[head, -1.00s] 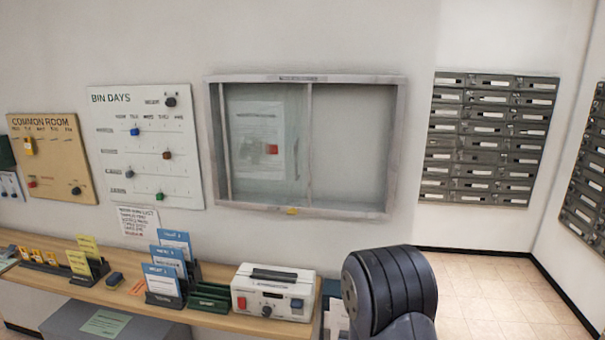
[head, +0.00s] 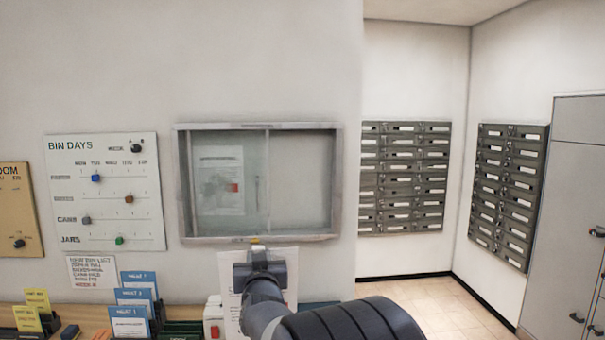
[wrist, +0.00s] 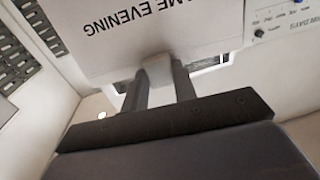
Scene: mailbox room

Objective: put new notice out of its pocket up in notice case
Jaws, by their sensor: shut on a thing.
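The new notice (head: 230,284) is a white sheet, held upright just below the notice case. In the wrist view the sheet (wrist: 110,45) fills the top and shows "…ME EVENING" upside down. My gripper (head: 260,262) is in front of the sheet. In the wrist view my gripper (wrist: 158,75) is shut on a pale grip piece at the sheet. The notice case (head: 340,190) hangs on the wall with a grey frame. A glass pane covers its left half, with an old sheet (head: 213,178) bearing a red patch behind it. The right half looks empty.
A yellow piece (head: 255,241) sits at the middle of the case's lower edge. The bin days board (head: 105,225) hangs left. Mailboxes (head: 405,180) are right. Blue cards (head: 130,322) and a partly hidden white device stand on the counter below.

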